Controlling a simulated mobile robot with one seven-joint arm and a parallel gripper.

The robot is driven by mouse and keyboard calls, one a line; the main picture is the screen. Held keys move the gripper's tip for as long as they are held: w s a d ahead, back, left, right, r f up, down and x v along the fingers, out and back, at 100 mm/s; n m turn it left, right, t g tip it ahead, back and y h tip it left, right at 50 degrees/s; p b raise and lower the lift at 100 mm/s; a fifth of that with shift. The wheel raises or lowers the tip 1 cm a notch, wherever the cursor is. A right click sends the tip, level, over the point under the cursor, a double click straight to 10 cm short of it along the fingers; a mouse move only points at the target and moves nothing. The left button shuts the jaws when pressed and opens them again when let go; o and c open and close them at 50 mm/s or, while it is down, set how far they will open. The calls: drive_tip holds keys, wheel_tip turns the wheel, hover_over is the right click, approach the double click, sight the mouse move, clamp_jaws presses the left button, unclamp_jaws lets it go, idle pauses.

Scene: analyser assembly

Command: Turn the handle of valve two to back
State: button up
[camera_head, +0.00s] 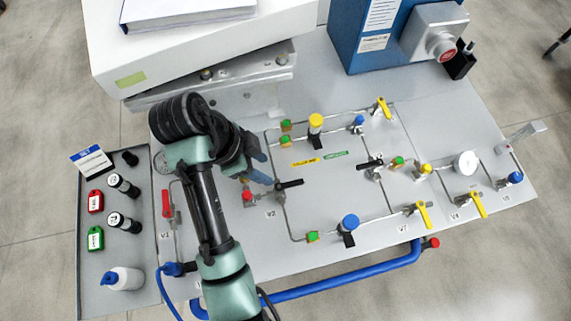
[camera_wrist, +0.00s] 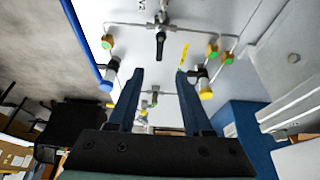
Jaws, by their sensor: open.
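Valve two (camera_head: 279,192) is the left black-handled valve on the grey panel, beside a small label. Its black lever (camera_head: 291,184) points right in the head view. In the wrist view the lever (camera_wrist: 160,45) shows upper middle, pointing down the picture, just beyond the fingertips. My gripper (camera_head: 266,168) is just behind and left of the lever in the head view. In the wrist view its two blue fingers (camera_wrist: 160,73) are spread with nothing between them. The lever looks apart from both fingers. Their exact height above it is hard to tell.
A yellow knob (camera_head: 316,121) and blue knob (camera_head: 350,222) stand right of the valve. Another black-handled valve (camera_head: 371,163) is farther right. A red lever (camera_head: 166,203) is at left. A white box (camera_head: 200,55) and blue box (camera_head: 360,35) stand behind.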

sight(289, 184)
drive_tip(key=b+x, duration=0.7)
drive_tip(key=x, duration=0.4)
drive_tip(key=shift+f, duration=0.15)
drive_tip(key=shift+d+f, duration=0.25)
drive_tip(key=shift+f, duration=0.35)
clamp_jaws()
